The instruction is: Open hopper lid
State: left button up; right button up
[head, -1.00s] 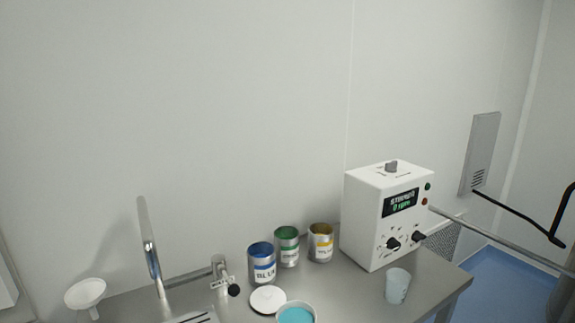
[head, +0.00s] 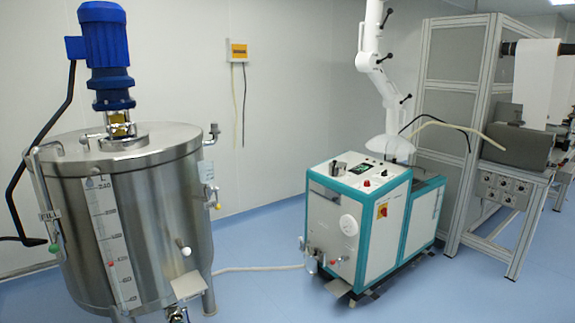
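A white and teal cabinet machine (head: 360,215) stands on the floor right of centre in the head view. Its top carries a control panel (head: 360,170) with a red button and a small handle. A lower section (head: 425,205) joins its right side, with a dark top. I cannot tell for sure which part is the hopper lid, or whether it is open or shut. A large steel tank (head: 140,210) with a blue motor (head: 105,55) on its flat top stands at the left. Neither of my grippers is in view.
A white hose (head: 255,268) runs low between tank and machine. A white jointed extraction arm (head: 380,75) hangs its hood above the machine's back. A grey frame (head: 455,110) with rollers stands at the right. Blue floor (head: 270,300) is clear in front.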

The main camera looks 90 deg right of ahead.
aim_at(419, 174)
jog(key=z, duration=3.65)
jog(key=i+l+z, duration=0.25)
jog(key=i, duration=0.3)
jog(key=i+z, duration=0.25)
jog(key=i, duration=2.65)
jog(key=i+u, duration=0.1)
jog(key=i, duration=0.5)
jog(key=i+l+u, duration=0.15)
jog(key=i, duration=0.5)
